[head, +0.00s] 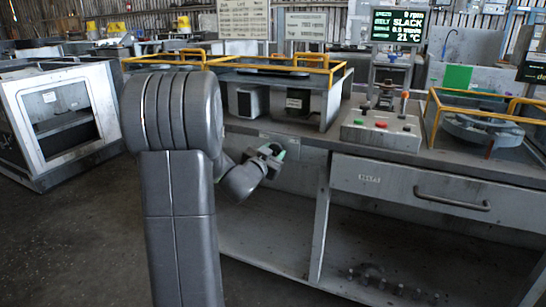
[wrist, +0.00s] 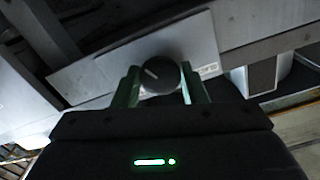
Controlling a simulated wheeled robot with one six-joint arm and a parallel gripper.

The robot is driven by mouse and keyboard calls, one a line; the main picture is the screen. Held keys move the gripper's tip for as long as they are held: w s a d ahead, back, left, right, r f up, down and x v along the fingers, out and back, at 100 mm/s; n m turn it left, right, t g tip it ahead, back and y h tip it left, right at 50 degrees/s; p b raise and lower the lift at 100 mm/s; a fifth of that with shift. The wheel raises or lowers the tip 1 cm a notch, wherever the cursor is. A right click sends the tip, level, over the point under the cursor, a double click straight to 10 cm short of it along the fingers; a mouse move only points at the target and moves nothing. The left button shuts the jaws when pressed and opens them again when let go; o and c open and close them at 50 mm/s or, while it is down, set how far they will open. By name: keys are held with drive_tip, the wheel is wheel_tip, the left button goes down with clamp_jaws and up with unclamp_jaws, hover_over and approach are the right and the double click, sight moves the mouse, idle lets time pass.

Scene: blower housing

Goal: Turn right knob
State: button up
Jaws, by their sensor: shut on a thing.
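A round black knob (wrist: 159,76) with a white pointer mark sits on a light panel (wrist: 205,48) in the wrist view. The mark points up and left in that view. My gripper (wrist: 158,86) has one green finger on each side of the knob and is shut on it. In the head view my gripper (head: 268,158) is at the bench front, below the bench top; the knob is hidden there. I see no second knob near it, so I cannot tell from the view alone that this is the right one.
The grey bench (head: 285,205) has a drawer (head: 400,188) with a handle to the right of my gripper. A button box (head: 383,130), yellow rails (head: 235,65) and a lit display (head: 397,27) are above. A metal cabinet (head: 95,150) stands left, with open floor before it.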

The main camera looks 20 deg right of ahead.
drive_tip(key=shift+m+b, duration=1)
drive_tip(key=shift+m, duration=1.1)
drive_tip(key=o, duration=1)
drive_tip(key=shift+c, duration=0.2)
drive_tip(key=shift+a, duration=0.1)
drive_tip(key=p+v, duration=0.2)
drive_tip(key=v, duration=1.1)
drive_tip(key=shift+s+a, duration=0.2)
drive_tip(key=shift+s, duration=0.1)
drive_tip(key=shift+w+d, duration=0.1)
drive_tip(key=shift+d, duration=0.05)
drive_tip(key=b+x, duration=0.2)
drive_tip(key=x, duration=1.1)
drive_tip(key=shift+w+d, duration=0.15)
drive_tip(key=shift+w, duration=0.1)
